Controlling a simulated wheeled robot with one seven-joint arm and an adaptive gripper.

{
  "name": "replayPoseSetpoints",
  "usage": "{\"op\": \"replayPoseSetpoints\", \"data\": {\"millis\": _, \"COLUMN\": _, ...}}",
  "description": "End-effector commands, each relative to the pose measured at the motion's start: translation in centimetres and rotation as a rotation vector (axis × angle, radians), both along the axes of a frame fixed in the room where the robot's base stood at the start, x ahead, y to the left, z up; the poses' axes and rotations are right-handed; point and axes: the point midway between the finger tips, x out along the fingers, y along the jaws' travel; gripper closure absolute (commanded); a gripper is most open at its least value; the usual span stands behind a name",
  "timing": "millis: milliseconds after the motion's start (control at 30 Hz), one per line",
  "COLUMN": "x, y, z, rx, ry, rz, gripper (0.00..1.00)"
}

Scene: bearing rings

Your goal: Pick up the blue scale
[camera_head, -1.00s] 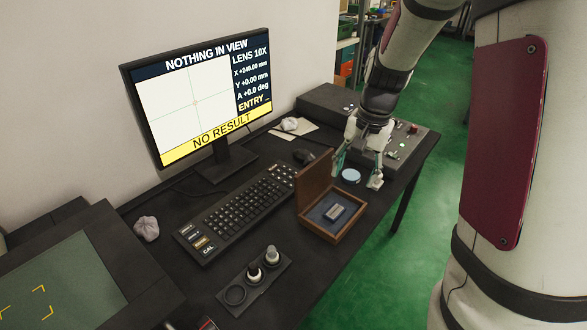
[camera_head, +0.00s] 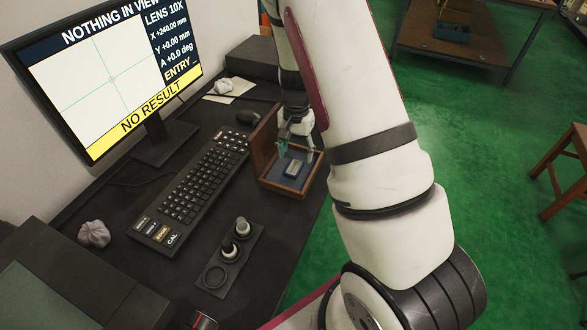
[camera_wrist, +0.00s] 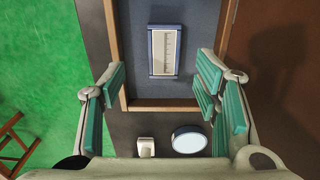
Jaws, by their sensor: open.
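The blue scale is a small flat plate with a blue border and a pale ruled face. In the wrist view the scale (camera_wrist: 164,52) lies on the dark lining of the open wooden box (camera_wrist: 160,104), upright in the picture and ahead of the fingers. In the head view the scale (camera_head: 292,169) lies inside the box (camera_head: 290,190). My gripper (camera_head: 296,152) hangs over the box, near its hinged lid. In the wrist view my gripper (camera_wrist: 160,85) is open and empty, its teal pads apart on either side of the near rim.
A round pale-blue disc (camera_wrist: 189,139) and a small white block (camera_wrist: 146,147) sit just outside the box. The raised lid (camera_head: 263,138) stands at the left. The keyboard (camera_head: 193,185), lens holder (camera_head: 230,258) and monitor (camera_head: 110,70) are further left.

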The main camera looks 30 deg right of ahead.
Motion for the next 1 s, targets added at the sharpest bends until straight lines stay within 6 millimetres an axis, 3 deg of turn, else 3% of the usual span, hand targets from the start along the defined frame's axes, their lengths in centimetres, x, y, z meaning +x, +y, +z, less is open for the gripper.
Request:
{"op": "replayPoseSetpoints", "data": {"millis": 167, "x": 0.1, "y": 0.0, "z": -1.2, "rx": 0.001, "ry": 0.002, "rz": 0.002, "gripper": 0.43}}
{"op": "replayPoseSetpoints", "data": {"millis": 433, "x": 0.7, "y": 0.0, "z": -4.9, "rx": 0.001, "ry": 0.001, "rz": 0.001, "gripper": 0.43}}
{"op": "replayPoseSetpoints", "data": {"millis": 767, "x": 0.7, "y": 0.0, "z": -5.5, "rx": -0.001, "ry": -0.002, "rz": 0.002, "gripper": 0.43}}
{"op": "replayPoseSetpoints", "data": {"millis": 1000, "x": 0.7, "y": 0.0, "z": -5.4, "rx": 0.000, "ry": -0.001, "rz": 0.002, "gripper": 0.96}}
